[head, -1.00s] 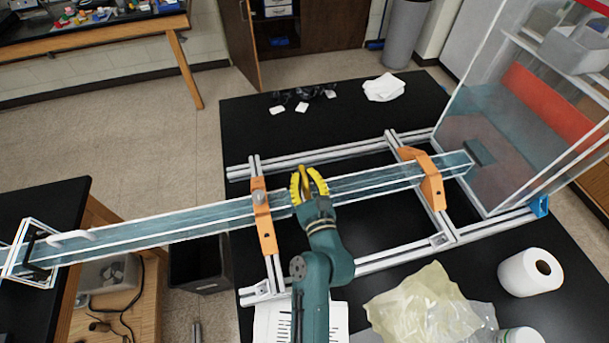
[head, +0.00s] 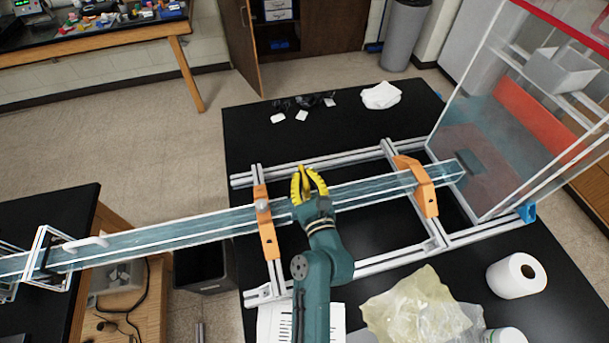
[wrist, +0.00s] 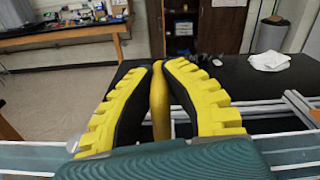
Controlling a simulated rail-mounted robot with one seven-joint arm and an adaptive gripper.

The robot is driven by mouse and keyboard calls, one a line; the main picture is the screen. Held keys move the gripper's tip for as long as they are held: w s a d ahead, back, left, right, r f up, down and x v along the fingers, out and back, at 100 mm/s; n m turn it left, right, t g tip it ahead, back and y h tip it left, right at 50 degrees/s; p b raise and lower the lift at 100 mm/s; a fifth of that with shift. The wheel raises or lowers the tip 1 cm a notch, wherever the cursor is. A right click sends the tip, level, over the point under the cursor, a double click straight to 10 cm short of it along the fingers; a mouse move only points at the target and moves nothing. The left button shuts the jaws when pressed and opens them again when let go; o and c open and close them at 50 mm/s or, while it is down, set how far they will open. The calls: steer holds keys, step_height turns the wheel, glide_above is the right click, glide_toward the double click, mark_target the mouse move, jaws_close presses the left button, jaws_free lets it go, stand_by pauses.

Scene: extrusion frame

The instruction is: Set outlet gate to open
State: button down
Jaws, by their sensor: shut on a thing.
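My gripper (wrist: 160,70) is closed around an upright, plain yellow bar (wrist: 160,108), which stands between its black-lined yellow fingers. In the head view my gripper (head: 307,175) is over the middle of the long clear channel (head: 150,236). What the bar is joined to is hidden. At the channel's left end stands a clear, white-edged box (head: 54,257) with a dark part inside and a white handle (head: 86,243) beside it. I cannot tell which part is the outlet gate or how it is set.
Orange brackets (head: 266,232) hold the channel on a metal frame (head: 345,270) over a black table. A clear tank (head: 480,130) stands at the right end. A paper roll (head: 517,275) and a crumpled yellowish bag (head: 420,310) lie at the front right. White cloth (head: 381,95) lies behind.

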steer(key=c, duration=1)
jaws_free()
steer(key=shift+c, duration=0.2)
steer(key=v, duration=1.2)
